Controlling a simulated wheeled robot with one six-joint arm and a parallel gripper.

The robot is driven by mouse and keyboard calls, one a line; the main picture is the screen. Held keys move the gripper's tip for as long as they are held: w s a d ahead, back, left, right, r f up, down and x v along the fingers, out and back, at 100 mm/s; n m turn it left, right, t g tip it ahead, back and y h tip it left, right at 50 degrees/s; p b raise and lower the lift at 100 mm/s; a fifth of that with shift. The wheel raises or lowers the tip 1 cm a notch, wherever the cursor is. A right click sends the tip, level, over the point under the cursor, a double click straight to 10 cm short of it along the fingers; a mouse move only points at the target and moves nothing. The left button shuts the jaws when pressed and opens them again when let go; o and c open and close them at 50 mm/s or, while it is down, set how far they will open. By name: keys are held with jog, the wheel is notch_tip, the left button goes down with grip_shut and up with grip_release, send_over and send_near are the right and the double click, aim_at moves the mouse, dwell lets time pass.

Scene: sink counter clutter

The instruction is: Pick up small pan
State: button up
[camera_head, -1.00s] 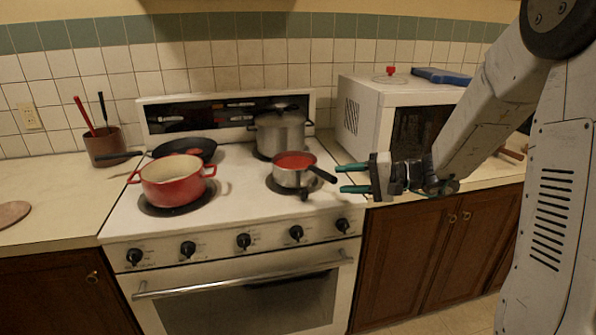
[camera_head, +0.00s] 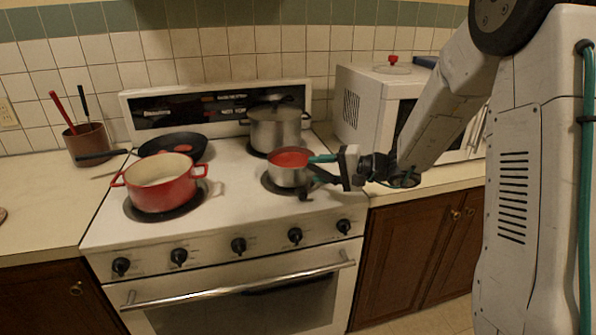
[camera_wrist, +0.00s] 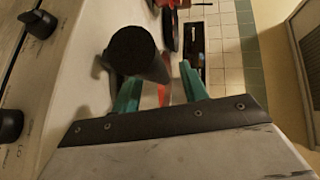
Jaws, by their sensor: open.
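The small pan (camera_head: 287,175) is a steel saucepan with red contents and a black handle. It stands on the front right burner of the white stove. In the wrist view its handle (camera_wrist: 138,54) points at the camera, its round end close up. My gripper (camera_head: 318,168) is open at the pan's right side, by the handle. In the wrist view the green fingers of my gripper (camera_wrist: 160,90) stand on either side of the handle. Whether they touch it cannot be told. Most of the pan's body is hidden in the wrist view.
A red pot (camera_head: 160,190) stands on the front left burner, with a black frying pan (camera_head: 185,142) behind it. A lidded steel pot (camera_head: 276,130) stands just behind the small pan. A white microwave (camera_head: 362,110) is at the right rear. Stove knobs (camera_head: 295,236) line the front.

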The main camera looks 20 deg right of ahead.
jog(key=shift+x, duration=0.85)
jog(key=shift+r, duration=0.1)
grip_shut()
